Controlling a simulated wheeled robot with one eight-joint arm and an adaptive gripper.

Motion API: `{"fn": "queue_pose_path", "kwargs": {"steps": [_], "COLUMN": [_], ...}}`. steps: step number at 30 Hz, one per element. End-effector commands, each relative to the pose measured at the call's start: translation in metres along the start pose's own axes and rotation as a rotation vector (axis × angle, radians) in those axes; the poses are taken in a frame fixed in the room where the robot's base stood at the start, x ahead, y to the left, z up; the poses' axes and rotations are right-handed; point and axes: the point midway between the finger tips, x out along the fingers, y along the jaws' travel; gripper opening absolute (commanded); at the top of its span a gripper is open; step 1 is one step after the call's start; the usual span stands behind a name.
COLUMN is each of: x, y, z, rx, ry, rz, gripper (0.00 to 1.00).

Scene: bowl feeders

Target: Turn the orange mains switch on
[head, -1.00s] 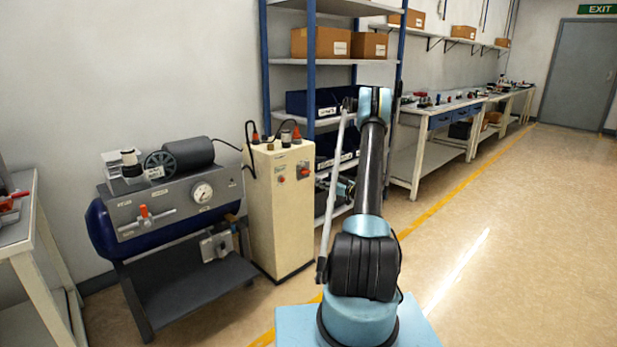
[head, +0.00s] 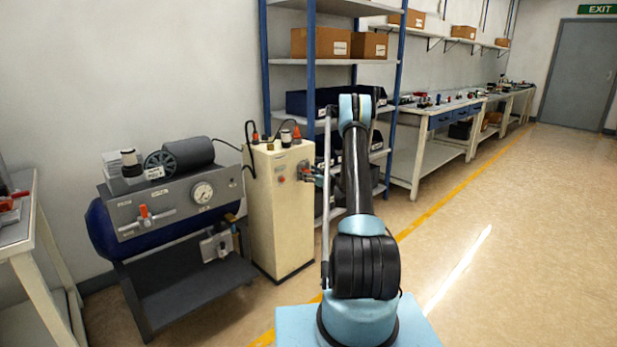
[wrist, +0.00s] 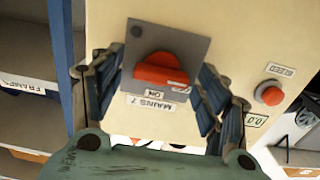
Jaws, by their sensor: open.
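The orange mains switch (wrist: 162,68) is a rotary knob on a grey plate (wrist: 188,45), on the front of a cream cabinet (head: 262,215). In the wrist view its handle lies nearly level across the plate, and the labels reading MAINS and ON are upside down below it. My gripper (wrist: 163,80) is open, with one finger on each side of the knob and gaps between. In the head view my gripper (head: 312,178) is at the upper right of the cabinet front and hides most of the switch.
A red button (wrist: 269,95) marked BLEED is right of the switch in the wrist view. A compressor with a blue tank (head: 105,232) stands left of the cabinet. Blue-framed shelving (head: 266,60) stands behind. The floor at right is clear.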

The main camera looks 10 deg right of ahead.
Motion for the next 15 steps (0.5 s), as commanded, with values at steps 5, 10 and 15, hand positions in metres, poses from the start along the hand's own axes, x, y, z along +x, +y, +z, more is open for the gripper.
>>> {"fn": "queue_pose_path", "kwargs": {"steps": [5, 10, 15], "x": [0.0001, -0.0001, -0.0025], "y": [0.0000, 0.0000, 0.0038], "z": [0.0000, 0.0000, 0.0000], "rx": [0.000, 0.000, 0.000], "ry": [0.000, 0.000, 0.000], "rz": [0.000, 0.000, 0.002], "gripper": [0.68, 0.34, 0.24]}}
